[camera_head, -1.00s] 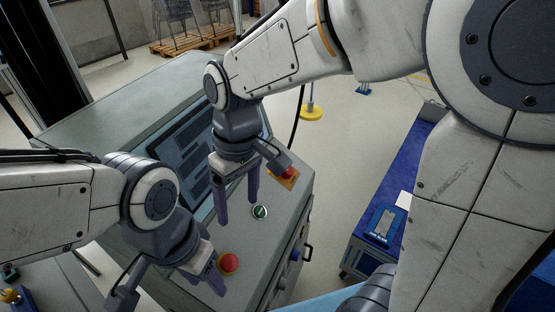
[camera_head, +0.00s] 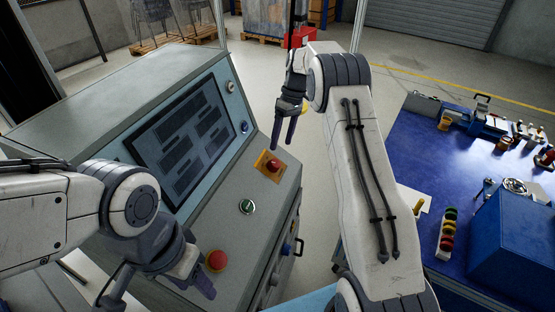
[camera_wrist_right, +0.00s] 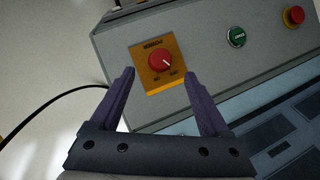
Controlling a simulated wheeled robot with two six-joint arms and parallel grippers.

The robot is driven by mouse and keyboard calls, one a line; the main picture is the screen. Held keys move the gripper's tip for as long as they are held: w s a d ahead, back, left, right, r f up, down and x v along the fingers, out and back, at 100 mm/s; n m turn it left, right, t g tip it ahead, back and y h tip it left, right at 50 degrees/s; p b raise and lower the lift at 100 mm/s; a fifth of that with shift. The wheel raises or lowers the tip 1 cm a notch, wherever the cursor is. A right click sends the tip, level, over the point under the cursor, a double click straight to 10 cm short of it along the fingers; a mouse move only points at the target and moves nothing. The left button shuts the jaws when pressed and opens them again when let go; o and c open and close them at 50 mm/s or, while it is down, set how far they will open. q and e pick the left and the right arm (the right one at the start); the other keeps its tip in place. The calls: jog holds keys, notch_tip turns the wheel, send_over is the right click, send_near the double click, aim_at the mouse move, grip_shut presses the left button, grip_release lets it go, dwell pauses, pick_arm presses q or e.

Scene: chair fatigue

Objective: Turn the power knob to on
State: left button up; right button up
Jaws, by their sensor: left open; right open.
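The knob is red and round with a white mark, on a yellow-orange plate, at the console's far right end in the head view (camera_head: 274,164). My left gripper (camera_head: 203,284) is open and empty near the red push button.
A green button (camera_head: 246,206) and a red push button (camera_head: 216,260) sit on the console panel (camera_head: 205,232). A dark screen (camera_head: 185,140) is on its sloped face. A blue workbench (camera_head: 440,190) with several tools stands at right. Open floor lies beyond the console.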

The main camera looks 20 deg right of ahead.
aim_at(277, 162)
jog(key=x, duration=0.7)
jog(key=shift+f+p, duration=0.25)
jog(key=shift+p, duration=0.15)
grip_shut()
